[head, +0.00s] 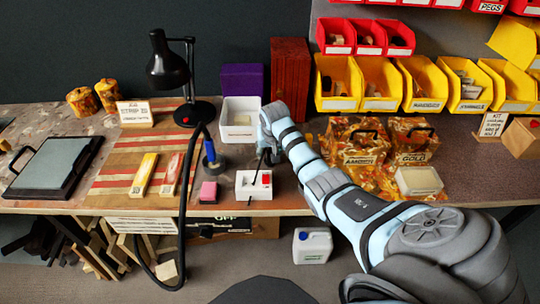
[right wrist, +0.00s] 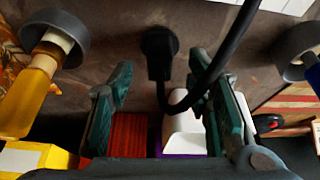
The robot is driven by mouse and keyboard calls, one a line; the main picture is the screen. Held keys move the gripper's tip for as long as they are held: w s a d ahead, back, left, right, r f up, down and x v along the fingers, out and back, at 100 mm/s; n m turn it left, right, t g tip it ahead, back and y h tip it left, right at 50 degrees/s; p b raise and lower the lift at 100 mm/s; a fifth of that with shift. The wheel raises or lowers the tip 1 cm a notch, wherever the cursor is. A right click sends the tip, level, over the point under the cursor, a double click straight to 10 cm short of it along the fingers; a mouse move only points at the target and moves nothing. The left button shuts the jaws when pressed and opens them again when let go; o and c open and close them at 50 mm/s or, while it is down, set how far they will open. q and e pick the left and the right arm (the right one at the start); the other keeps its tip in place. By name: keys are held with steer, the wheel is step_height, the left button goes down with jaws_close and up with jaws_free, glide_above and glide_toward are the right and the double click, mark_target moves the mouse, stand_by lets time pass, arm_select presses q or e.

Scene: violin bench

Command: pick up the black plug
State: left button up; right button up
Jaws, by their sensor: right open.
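In the right wrist view the black plug (right wrist: 157,66) shows near the top middle, with a round black part above its body. A thick black cable (right wrist: 213,75) curves close to it on the right. My right gripper (right wrist: 160,84) is open. Its two green fingers stand apart, one on each side of the plug in the picture, with nothing held between them. In the head view my right gripper (head: 268,152) is above the bench behind the white box with a red button (head: 252,188). The plug cannot be made out clearly there. My left gripper is out of view.
A white open bin (head: 241,112), a red box (head: 290,75) and a purple box (head: 243,78) stand behind the gripper. A black desk lamp (head: 168,65) is at left. Amber bags (head: 352,142) lie at right. A screwdriver (head: 210,150) stands left of the gripper.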

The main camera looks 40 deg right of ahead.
steer(key=x, duration=0.2)
steer(key=shift+w+f+b, duration=0.1)
steer(key=shift+f+b, duration=0.3)
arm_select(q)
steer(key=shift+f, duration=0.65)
arm_select(e)
steer(key=shift+r, duration=0.1)
jaws_close()
